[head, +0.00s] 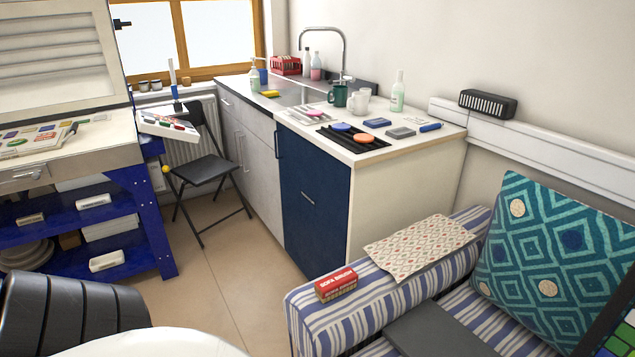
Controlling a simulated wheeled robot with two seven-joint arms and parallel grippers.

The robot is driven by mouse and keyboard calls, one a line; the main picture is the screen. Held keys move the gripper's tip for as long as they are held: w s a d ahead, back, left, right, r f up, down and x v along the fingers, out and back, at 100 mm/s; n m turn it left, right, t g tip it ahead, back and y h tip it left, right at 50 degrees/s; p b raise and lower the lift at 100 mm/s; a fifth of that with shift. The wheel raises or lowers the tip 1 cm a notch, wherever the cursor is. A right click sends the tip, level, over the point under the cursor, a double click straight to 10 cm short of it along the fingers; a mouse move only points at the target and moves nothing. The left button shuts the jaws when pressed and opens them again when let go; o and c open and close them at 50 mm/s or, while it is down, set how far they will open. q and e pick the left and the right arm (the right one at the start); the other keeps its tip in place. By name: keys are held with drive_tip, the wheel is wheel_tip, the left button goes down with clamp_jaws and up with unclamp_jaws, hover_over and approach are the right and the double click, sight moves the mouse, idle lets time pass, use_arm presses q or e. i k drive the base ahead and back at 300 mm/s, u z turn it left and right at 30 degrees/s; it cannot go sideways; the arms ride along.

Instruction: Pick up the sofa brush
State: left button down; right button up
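The sofa brush (336,284) is a small red block with pale lettering on its top and a tan lower edge. It lies on the front part of the striped sofa arm (345,320), near its left edge. Nothing is touching it from above, and its top and front side are in clear view. Neither of my grippers shows in the head view.
A patterned cloth (420,246) lies behind the brush on the sofa arm. A dark grey flat board (437,331) and a teal cushion (555,262) are on the seat. A blue-fronted counter (313,197) stands behind. Open floor (225,285) lies left of the sofa.

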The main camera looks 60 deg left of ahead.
sight(331, 287)
drive_tip(key=u, duration=1.55)
